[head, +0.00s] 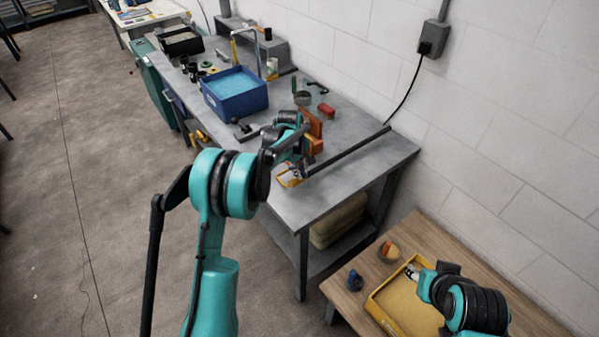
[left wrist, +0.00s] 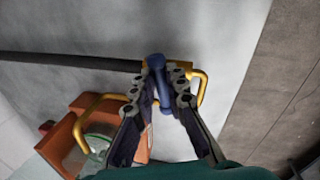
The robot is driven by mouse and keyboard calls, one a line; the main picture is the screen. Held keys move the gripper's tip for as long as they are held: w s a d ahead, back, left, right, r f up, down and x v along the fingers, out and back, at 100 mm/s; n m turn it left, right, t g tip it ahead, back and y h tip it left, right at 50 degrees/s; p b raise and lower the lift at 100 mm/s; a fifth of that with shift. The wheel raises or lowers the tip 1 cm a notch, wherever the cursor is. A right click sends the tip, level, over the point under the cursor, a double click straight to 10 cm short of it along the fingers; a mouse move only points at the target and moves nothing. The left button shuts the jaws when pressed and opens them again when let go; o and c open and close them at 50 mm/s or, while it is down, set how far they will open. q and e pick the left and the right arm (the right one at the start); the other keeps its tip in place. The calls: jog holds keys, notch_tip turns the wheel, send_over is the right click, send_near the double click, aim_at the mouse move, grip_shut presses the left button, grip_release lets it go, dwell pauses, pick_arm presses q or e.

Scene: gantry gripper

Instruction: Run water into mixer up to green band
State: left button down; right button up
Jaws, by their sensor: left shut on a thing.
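My left gripper (head: 291,172) is over the near end of the grey bench (head: 345,145). In the left wrist view its fingers (left wrist: 163,92) are closed around a dark blue bar (left wrist: 156,64) on a yellow piece with looped handles (left wrist: 201,82). An orange block (left wrist: 62,143) is beside it, with a round greenish part (left wrist: 97,146). The blue tub (head: 233,100) farther along the bench holds light blue water, with a tap (head: 246,38) behind it. I cannot pick out the mixer or a green band for certain. My right gripper (head: 412,271) is over a yellow tray; its fingers are too small to judge.
A black bar (head: 345,152) lies across the bench beside the left gripper. The yellow tray (head: 377,309), a small bowl (head: 389,252) and a blue item (head: 355,281) are on the wooden table.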

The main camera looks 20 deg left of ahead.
pick_arm(q)
jog(key=shift+w+n+y, duration=0.2)
jog(key=shift+n+y, duration=0.1)
jog(key=shift+n, duration=1.3)
jog(key=shift+b, duration=0.3)
jog(key=c, duration=1.5)
grip_release()
jog(key=shift+c, duration=0.2)
notch_tip(320, 180, up, 12)
jog(key=s, duration=0.2)
jog(key=shift+s, duration=0.2)
jog(key=shift+a+f, duration=0.1)
